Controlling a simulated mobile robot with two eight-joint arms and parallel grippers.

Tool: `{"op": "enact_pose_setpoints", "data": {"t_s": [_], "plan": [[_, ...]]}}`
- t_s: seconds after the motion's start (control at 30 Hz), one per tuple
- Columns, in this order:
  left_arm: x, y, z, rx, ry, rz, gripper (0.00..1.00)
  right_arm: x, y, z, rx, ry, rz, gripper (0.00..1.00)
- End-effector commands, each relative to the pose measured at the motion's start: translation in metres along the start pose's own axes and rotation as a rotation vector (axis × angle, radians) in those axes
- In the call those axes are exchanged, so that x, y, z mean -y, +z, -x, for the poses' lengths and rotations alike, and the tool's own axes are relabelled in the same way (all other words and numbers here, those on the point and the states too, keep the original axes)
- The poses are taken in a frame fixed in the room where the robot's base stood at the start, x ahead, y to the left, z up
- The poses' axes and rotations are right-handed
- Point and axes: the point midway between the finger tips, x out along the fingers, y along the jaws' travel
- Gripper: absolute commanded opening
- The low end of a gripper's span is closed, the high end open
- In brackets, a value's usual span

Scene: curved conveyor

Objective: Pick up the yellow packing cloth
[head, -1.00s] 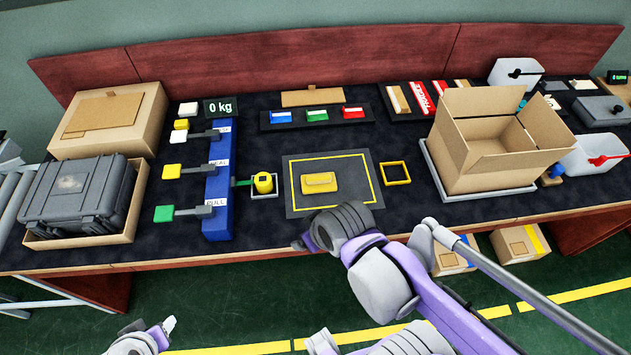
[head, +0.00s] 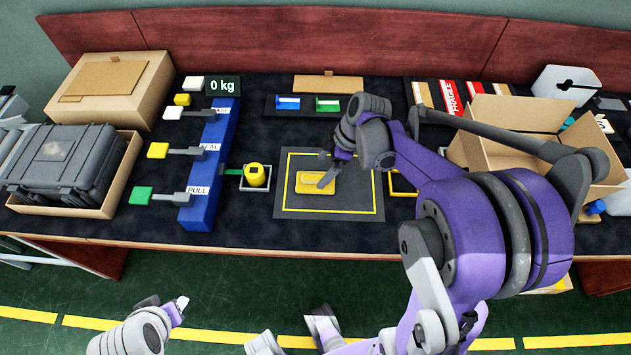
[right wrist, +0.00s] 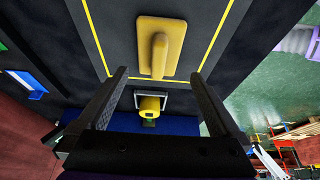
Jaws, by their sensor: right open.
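The yellow packing cloth (head: 308,187) lies flat on the dark mat (head: 352,205), inside its yellow outline, partly covered by my right gripper in the head view. In the right wrist view the cloth (right wrist: 155,40) shows as a yellow slab with a raised ridge along its middle. My right gripper (head: 328,177) is over the cloth. In the right wrist view my right gripper (right wrist: 157,77) is open, nothing between its fingers, with the ridge ahead of the gap. My left gripper (head: 180,305) is low at the bottom left, away from the table; its jaws are too small to read.
A yellow round object (head: 256,175) in a small square frame stands left of the mat, beside the blue lever block (head: 208,170). A yellow square frame (head: 402,185) lies right of the mat, partly behind my arm. An open cardboard box (head: 515,113) stands farther right.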

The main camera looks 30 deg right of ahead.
Motion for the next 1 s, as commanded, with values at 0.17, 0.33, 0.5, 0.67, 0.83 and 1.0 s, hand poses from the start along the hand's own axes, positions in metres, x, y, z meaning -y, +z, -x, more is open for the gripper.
{"op": "enact_pose_setpoints", "data": {"t_s": [0.17,0.33,0.5,0.67,0.83,1.0], "plan": [[0.000,0.001,-0.002,0.001,0.000,0.000,0.50,0.000,0.000,-0.014,0.000,0.001,0.000,1.00],[0.000,0.003,-0.004,0.002,0.000,0.000,0.50,-0.003,0.002,-0.037,0.000,0.001,0.000,1.00],[0.000,0.004,-0.006,0.002,0.000,0.000,0.50,-0.003,0.002,-0.059,0.001,0.000,0.000,1.00],[0.000,0.004,-0.006,0.003,0.000,0.000,0.50,-0.003,0.002,-0.065,0.001,0.001,-0.002,1.00],[0.000,0.004,-0.006,0.002,0.000,0.000,0.50,-0.003,0.002,-0.064,0.001,0.002,-0.002,0.96],[0.000,0.004,-0.006,0.002,0.000,0.000,0.50,-0.003,0.002,-0.064,0.001,0.002,-0.002,0.66]]}}
